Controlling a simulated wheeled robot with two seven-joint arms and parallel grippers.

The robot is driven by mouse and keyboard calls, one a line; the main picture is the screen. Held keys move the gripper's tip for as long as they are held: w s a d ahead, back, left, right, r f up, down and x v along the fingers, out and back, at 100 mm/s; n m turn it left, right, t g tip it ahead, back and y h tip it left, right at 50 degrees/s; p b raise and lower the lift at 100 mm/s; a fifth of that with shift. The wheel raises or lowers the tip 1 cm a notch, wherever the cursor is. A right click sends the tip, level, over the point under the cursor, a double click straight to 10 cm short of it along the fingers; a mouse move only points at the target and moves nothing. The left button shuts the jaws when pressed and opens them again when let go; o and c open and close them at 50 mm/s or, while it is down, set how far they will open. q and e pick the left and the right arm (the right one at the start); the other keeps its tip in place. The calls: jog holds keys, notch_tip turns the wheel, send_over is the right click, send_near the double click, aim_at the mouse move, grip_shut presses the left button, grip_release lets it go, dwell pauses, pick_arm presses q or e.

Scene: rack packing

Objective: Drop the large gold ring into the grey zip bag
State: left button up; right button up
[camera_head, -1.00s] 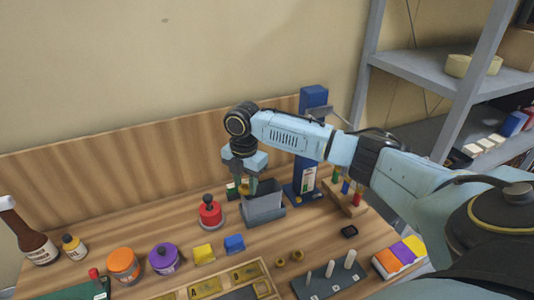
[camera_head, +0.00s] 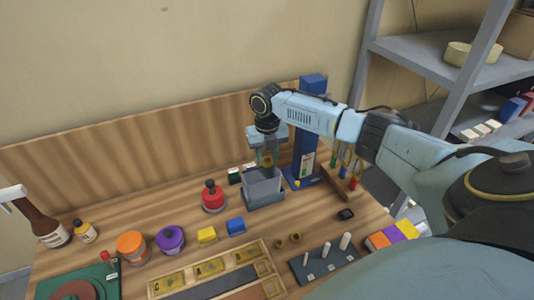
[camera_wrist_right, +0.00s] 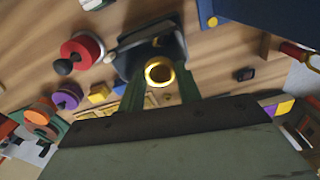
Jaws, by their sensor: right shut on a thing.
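The large gold ring (camera_wrist_right: 159,71) is between the fingertips of my right gripper (camera_wrist_right: 158,84). In the head view my right gripper (camera_head: 267,158) points down above the grey zip bag (camera_head: 263,189), with the ring a small gold spot at its tips. The grey bag stands open-topped on the bench. In the right wrist view the bag's dark opening (camera_wrist_right: 143,50) lies just beyond the ring.
Coloured tools stand in a wooden holder (camera_head: 344,182).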

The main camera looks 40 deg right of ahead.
jog(key=shift+f+b, duration=1.45)
jog(key=shift+f, duration=0.55)
jog(key=shift+r, duration=0.1)
jog(key=o, duration=1.1)
jog(key=shift+c, duration=0.2)
notch_tip(320, 180, up, 13)
jog(key=b, duration=0.1)
send_over(267, 165)
jog(key=w+d, duration=0.1)
jog(key=shift+w+d+r, duration=0.15)
jog(key=shift+w+r, duration=0.05)
